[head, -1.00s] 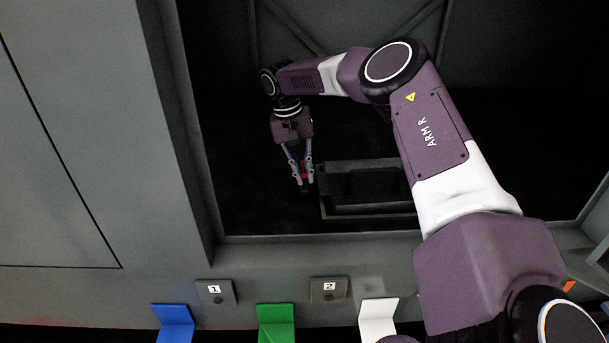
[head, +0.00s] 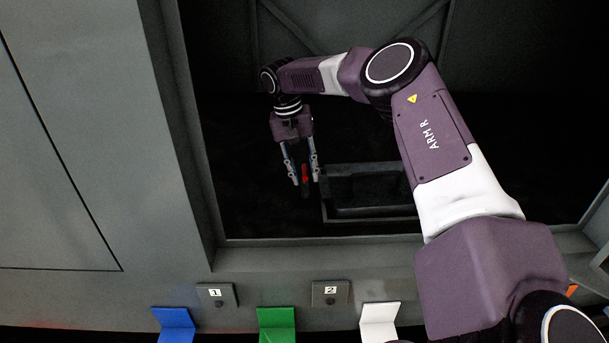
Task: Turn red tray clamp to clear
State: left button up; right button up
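The red tray clamp (head: 305,173) is a small red piece beside the left end of the dark tray (head: 370,213), inside the dark enclosure opening. It stands out as a narrow upright red strip in the picture. My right gripper (head: 306,181) points down over it, with one finger on each side. The fingers are spread, with visible gaps between them and the red piece. The lower end of the clamp is dark and hard to make out. My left gripper is not in view.
The enclosure's front sill (head: 330,240) and left wall (head: 190,130) frame the opening. Plates marked 1 (head: 217,295) and 2 (head: 331,293) sit below, above blue (head: 175,323), green (head: 277,323) and white (head: 379,320) tabs. My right arm crosses the right side.

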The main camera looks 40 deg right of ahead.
notch_tip(320, 180, up, 11)
jog(key=w+a, duration=0.1)
jog(key=shift+w+a, duration=0.25)
jog(key=shift+a, duration=0.05)
jog(key=shift+f, duration=0.2)
